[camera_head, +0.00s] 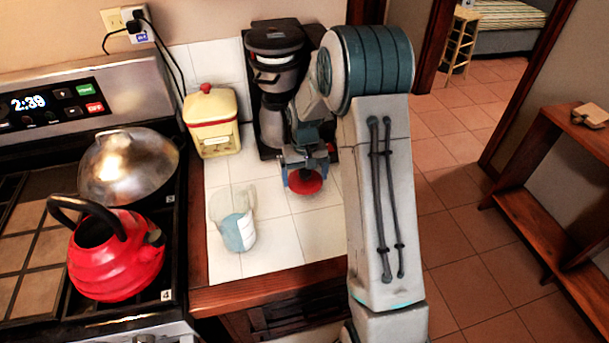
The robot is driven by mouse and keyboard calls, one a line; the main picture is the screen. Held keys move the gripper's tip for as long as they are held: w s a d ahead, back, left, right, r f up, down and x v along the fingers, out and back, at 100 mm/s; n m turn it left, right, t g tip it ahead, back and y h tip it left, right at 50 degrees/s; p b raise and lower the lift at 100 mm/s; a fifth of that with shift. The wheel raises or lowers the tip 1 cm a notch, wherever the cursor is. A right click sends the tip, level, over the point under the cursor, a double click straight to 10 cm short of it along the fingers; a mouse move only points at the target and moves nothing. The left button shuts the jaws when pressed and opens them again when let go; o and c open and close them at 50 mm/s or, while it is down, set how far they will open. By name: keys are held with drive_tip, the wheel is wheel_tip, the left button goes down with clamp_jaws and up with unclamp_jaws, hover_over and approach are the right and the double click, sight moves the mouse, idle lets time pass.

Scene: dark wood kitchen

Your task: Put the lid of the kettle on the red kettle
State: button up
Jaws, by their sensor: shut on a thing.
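The red kettle (117,263) stands on the stove at the lower left, with a black handle arched over its open top and its spout to the right. My gripper (304,172) is over the white tiled counter, in front of the coffee maker and to the right of the kettle. It is shut on the red kettle lid (304,184), a round disc at the fingertips. The fingers hide the lid's upper middle. I cannot tell whether the lid touches the counter.
A yellow canister with a red knob (212,122) and a coffee maker (275,85) stand behind. A domed metal pan (128,165) sits on the stove behind the kettle.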

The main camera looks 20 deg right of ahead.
drive_tip(key=shift+f, duration=0.55)
drive_tip(key=shift+f, duration=0.1)
drive_tip(key=shift+f, duration=0.15)
drive_tip(key=o, duration=0.7)
